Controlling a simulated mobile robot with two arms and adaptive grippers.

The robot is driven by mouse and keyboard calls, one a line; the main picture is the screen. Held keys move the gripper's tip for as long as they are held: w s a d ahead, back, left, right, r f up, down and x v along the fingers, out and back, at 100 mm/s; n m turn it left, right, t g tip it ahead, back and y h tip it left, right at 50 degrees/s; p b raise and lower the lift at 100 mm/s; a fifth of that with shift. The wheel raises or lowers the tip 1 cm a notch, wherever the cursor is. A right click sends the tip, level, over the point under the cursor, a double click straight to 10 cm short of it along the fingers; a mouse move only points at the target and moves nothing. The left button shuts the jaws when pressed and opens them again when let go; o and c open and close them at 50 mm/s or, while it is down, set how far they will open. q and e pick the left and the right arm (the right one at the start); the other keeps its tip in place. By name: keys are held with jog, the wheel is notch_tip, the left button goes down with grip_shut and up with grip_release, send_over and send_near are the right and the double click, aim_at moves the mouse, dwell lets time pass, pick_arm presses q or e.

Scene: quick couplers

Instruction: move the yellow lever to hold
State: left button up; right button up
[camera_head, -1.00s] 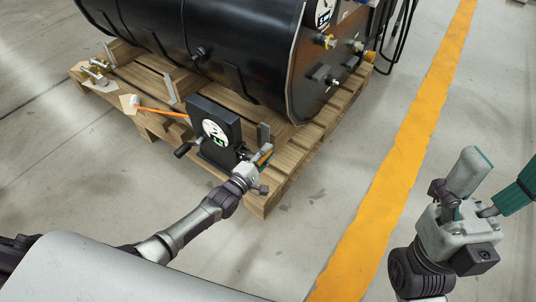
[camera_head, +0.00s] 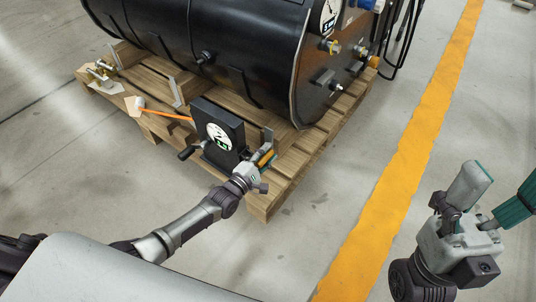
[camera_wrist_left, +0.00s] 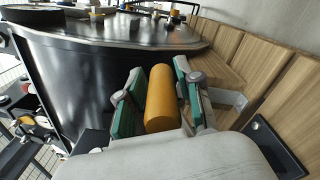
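The yellow lever (camera_wrist_left: 160,98) shows in the left wrist view as a thick yellow cylinder between the green-padded fingers of my left gripper (camera_wrist_left: 156,92). The pads lie close along both its sides, and the gripper looks shut on it. In the head view the lever (camera_head: 264,158) is a small yellow piece, partly hidden by my left gripper (camera_head: 260,168), at the right side of a black box (camera_head: 229,130) with a round white dial (camera_head: 219,137). I cannot read the dial's marks. My right gripper (camera_head: 488,200) is empty, its fingers spread, at the right of the head view.
A large black tank (camera_head: 245,55) lies on a wooden pallet (camera_head: 290,165). An orange rod (camera_head: 166,114) and brass fittings (camera_head: 101,70) are left of the box. A black handle (camera_head: 189,151) sticks out at the box's front. Floor beside the yellow line (camera_head: 400,180) is clear.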

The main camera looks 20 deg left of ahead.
pick_arm(q)
jog(key=shift+o, duration=0.6)
jog(key=shift+s, duration=0.2)
jog(key=v, duration=1.1)
jog(key=shift+s+a, duration=0.15)
jog(key=shift+s, duration=0.15)
